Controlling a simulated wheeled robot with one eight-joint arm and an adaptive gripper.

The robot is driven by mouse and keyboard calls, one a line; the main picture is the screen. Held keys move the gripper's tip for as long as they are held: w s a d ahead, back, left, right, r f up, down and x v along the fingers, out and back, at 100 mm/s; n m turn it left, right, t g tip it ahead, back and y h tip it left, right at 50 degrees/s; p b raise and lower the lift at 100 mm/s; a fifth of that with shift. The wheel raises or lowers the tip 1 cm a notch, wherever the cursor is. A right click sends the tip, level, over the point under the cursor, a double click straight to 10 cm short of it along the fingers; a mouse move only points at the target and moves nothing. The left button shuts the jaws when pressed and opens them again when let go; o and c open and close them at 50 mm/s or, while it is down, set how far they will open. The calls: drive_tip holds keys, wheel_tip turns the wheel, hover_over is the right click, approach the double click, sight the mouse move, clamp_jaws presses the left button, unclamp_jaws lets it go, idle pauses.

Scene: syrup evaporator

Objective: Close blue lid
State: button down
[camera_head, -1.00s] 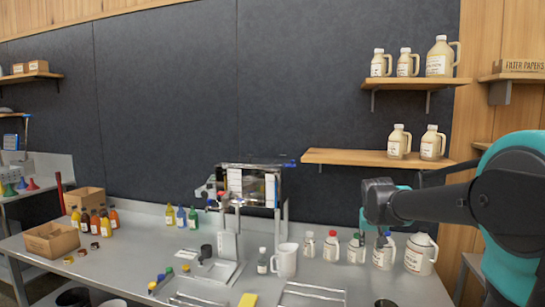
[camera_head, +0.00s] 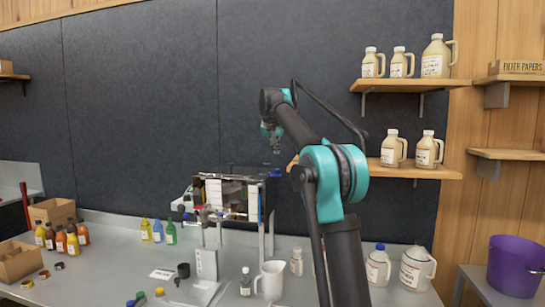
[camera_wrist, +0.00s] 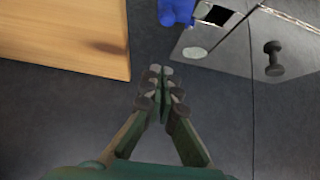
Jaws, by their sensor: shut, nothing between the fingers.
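The metal evaporator (camera_head: 232,190) stands on legs on the bench, with a blue part (camera_head: 275,173) at its upper right corner. In the wrist view the blue part (camera_wrist: 176,11) is at the top edge, cut off by the frame, beside a metal panel (camera_wrist: 232,58) with a dark knob and a dark opening. I cannot tell whether the blue part is the lid itself or its handle. My gripper (camera_head: 276,146) is just above the blue part in the head view. In the wrist view my gripper (camera_wrist: 165,88) is shut and empty, apart from the blue part.
A wooden shelf (camera_head: 420,171) with jugs is close right of my gripper; its board (camera_wrist: 65,35) fills the wrist view's upper left. A higher shelf (camera_head: 410,84) holds more jugs. Bottles and jugs stand on the bench below my arm. A purple bucket (camera_head: 515,265) is far right.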

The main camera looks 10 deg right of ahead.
drive_tip(key=x, duration=0.9)
drive_tip(key=shift+s+a+f, duration=0.15)
drive_tip(key=shift+s+a, duration=0.05)
drive_tip(key=shift+s, duration=0.45)
drive_tip(key=shift+s+a+f, duration=0.15)
drive_tip(key=shift+s, duration=0.5)
drive_tip(key=shift+s+a+f, duration=0.15)
drive_tip(key=shift+s+a, duration=0.05)
drive_tip(key=shift+s, duration=0.5)
